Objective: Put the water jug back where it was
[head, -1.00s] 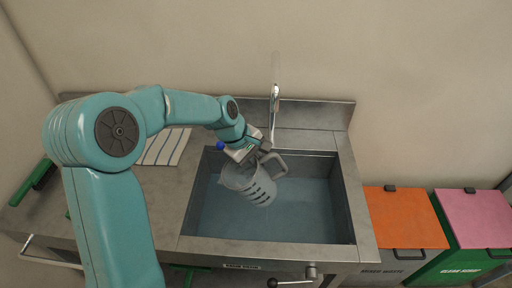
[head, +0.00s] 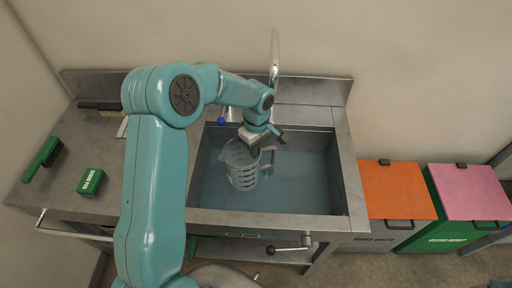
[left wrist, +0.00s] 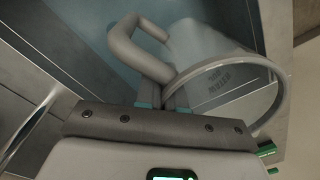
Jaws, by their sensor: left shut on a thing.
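The water jug (head: 242,170) is a clear grey, see-through jug with dark level marks and a grey handle. In the head view it is over the left part of the sink basin, roughly upright. My left gripper (head: 262,140) is at the jug's top, near the handle side, and is shut on it. In the left wrist view the jug (left wrist: 225,75) shows its round rim and curved handle, with the gripper (left wrist: 163,100) at the upper end of the handle. I cannot tell whether the jug touches the water. My right gripper is not in view.
The metal sink (head: 338,185) holds bluish water, with a tap (head: 274,65) behind it. On the left counter lie a green brush (head: 42,158), a green box (head: 91,182) and another brush (head: 100,107). Orange-lidded (head: 398,190) and pink-lidded (head: 468,190) bins stand to the right.

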